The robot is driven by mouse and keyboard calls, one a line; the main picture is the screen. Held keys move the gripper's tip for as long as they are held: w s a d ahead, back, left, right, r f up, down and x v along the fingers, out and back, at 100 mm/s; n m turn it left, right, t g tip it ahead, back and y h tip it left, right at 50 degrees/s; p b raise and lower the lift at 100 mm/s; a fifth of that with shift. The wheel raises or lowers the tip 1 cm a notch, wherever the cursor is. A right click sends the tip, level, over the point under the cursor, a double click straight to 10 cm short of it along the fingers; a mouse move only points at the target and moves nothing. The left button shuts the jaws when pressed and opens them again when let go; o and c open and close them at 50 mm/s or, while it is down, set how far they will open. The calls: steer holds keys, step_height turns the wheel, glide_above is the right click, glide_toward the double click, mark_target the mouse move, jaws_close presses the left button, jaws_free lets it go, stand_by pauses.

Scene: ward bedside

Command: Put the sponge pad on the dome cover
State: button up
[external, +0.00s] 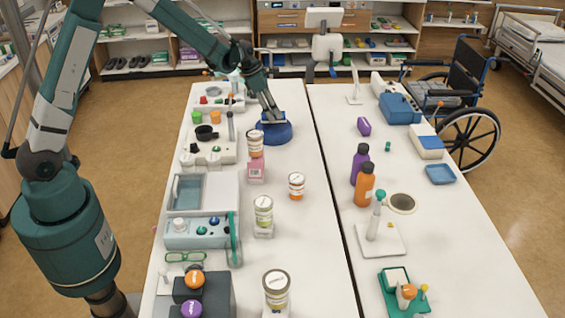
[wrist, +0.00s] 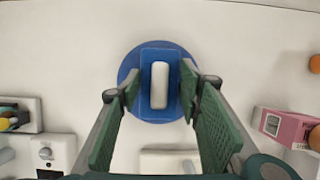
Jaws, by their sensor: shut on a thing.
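The dome cover (external: 277,134) is a round blue piece on the left table, toward its far end. In the wrist view the dome cover (wrist: 131,62) shows as a blue disc around the sponge pad. The sponge pad (wrist: 160,53) is a blue rectangle with a white bar along its middle, lying over the dome's centre. My gripper (external: 269,114) points down above the dome, its fingers shut on the pad's two sides. It also shows in the wrist view (wrist: 160,86). I cannot tell whether the pad's underside touches the dome.
A pink box (external: 256,171) with a labelled jar on it stands just in front of the dome. A grey-white tray unit (external: 222,151) with a black cup is to the left. A gap separates the tables. The table right of the dome is clear.

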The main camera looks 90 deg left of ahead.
steer(key=shift+f, duration=1.05)
steer(key=shift+f, duration=0.15)
steer(key=o, duration=0.9)
steer(key=shift+c, duration=0.2)
steer(key=v, duration=1.2)
